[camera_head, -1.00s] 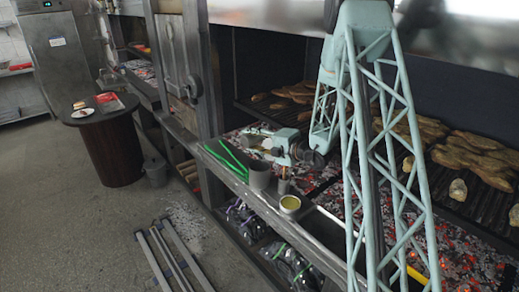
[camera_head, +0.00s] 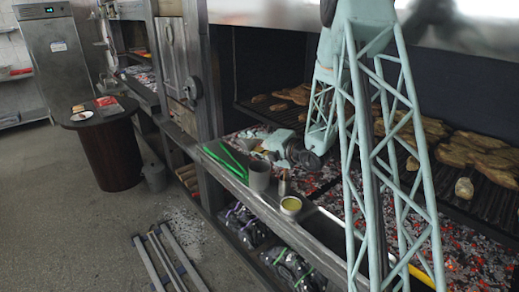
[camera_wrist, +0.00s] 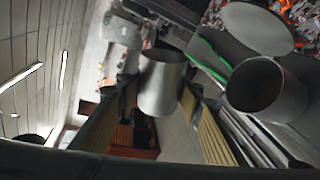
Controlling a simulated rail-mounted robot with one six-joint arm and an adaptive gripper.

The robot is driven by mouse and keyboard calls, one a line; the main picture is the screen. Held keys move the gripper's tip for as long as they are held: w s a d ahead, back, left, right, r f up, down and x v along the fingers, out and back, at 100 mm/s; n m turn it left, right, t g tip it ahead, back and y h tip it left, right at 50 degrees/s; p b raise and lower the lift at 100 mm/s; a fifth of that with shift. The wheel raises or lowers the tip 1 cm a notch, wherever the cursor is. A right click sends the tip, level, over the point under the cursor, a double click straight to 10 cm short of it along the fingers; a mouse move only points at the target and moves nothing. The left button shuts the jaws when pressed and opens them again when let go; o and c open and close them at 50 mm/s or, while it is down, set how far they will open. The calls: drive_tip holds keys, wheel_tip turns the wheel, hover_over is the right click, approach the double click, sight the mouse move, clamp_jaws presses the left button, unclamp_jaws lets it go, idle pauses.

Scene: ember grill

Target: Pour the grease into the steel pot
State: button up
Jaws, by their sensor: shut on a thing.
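My gripper (camera_wrist: 158,112) is shut on a grey metal can (camera_wrist: 160,88), with one finger on each side of it. What is inside the can is hidden. In the head view my gripper (camera_head: 275,146) is small, partly hidden, and over the far side of the ledge beside the coals. The steel pot (camera_head: 259,178), a plain grey cylinder, stands on the ledge just in front of it. In the wrist view the pot (camera_wrist: 265,90) is to the right of the held can, apart from it, with its open mouth showing.
A small tin with yellow contents (camera_head: 290,205) and a narrow metal cup (camera_head: 284,187) stand close to the pot. Green tongs (camera_head: 226,160) lie on its left. Glowing coals (camera_head: 320,185) and a grill with meat (camera_head: 465,150) lie behind. A round table (camera_head: 105,114) stands at left.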

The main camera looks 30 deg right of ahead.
sight(248, 150)
drive_tip(key=shift+a+f+n+h+b, duration=0.25)
drive_tip(key=shift+f+n+b, duration=0.4)
drive_tip(key=shift+b, duration=0.85)
drive_tip(key=shift+d+f+n+t+h+b, duration=0.15)
drive_tip(key=shift+f+n+h+b, duration=0.4)
drive_tip(key=shift+b, duration=1.15)
drive_tip(key=shift+f+n+t+b, duration=0.2)
drive_tip(key=shift+n+b, duration=0.6)
drive_tip(key=shift+b, duration=0.85)
drive_tip(key=shift+f+n+h+b, duration=0.4)
drive_tip(key=shift+n+b, duration=0.3)
drive_tip(key=shift+b, duration=1.4)
drive_tip(key=a+f+n, duration=0.1)
drive_tip(key=n, duration=0.1)
drive_tip(key=a+f+n+h, duration=0.1)
drive_tip(key=a+n, duration=0.1)
drive_tip(key=s+a+f+n+t+h, duration=0.1)
drive_tip(key=shift+a+n, duration=0.2)
drive_tip(key=shift+n, duration=0.2)
